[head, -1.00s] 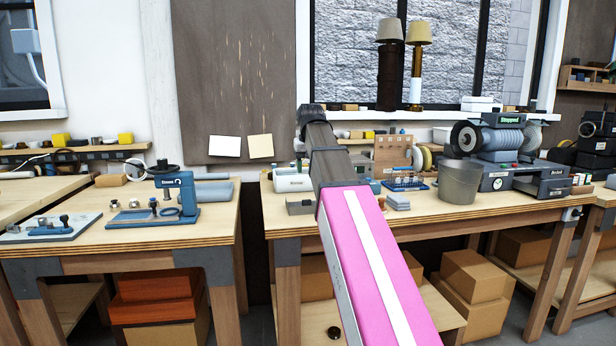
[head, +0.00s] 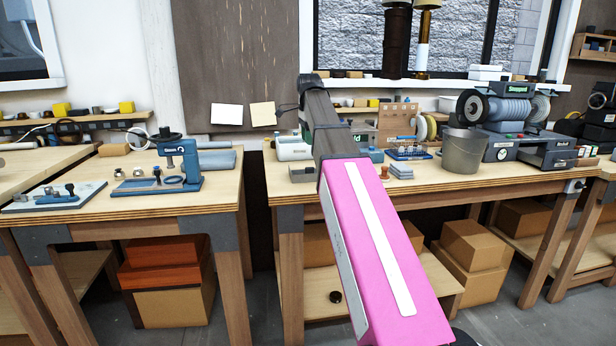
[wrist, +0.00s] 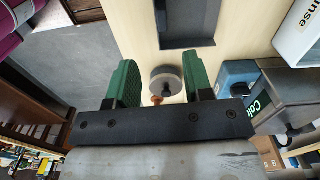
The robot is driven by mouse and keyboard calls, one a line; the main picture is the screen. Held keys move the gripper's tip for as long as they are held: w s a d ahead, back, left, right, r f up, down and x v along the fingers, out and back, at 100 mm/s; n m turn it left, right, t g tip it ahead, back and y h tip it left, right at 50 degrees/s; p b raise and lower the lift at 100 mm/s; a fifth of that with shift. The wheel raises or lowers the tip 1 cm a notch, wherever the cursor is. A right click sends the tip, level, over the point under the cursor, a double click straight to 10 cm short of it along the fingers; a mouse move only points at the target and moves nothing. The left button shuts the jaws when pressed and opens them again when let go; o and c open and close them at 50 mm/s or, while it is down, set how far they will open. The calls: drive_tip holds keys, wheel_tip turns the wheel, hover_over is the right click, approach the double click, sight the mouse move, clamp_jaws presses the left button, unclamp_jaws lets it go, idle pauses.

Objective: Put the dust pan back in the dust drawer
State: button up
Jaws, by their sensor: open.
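A shallow dark grey tray (wrist: 188,25) lies on the wooden bench at the top of the wrist view; it looks like the dust pan. A grey block-like thing (head: 302,173) left of my arm in the head view may be the same tray. My gripper (wrist: 160,85) has two green fingers, wide apart. A round grey disc with a copper-brown knob (wrist: 166,80) shows between them; I see no contact. The tray is beyond the fingertips. My arm hides the gripper in the head view. A dark box (head: 546,151) beside the grinder may be the dust drawer; I cannot tell.
The grinder (head: 508,112) stands on the bench at right, with a grey bucket (head: 463,152) in front. A white box marked "Rinse" (wrist: 300,30) and a dark box (wrist: 290,98) stand close beside the gripper. A blue press (head: 180,165) is on the left bench.

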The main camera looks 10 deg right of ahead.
sight(310, 168)
drive_tip(key=shift+m, duration=0.4)
wheel_tip(310, 168, down, 11)
drive_tip(key=shift+w+d+r, duration=0.1)
drive_tip(key=shift+w+d, duration=0.05)
drive_tip(key=shift+c, duration=0.3)
clamp_jaws()
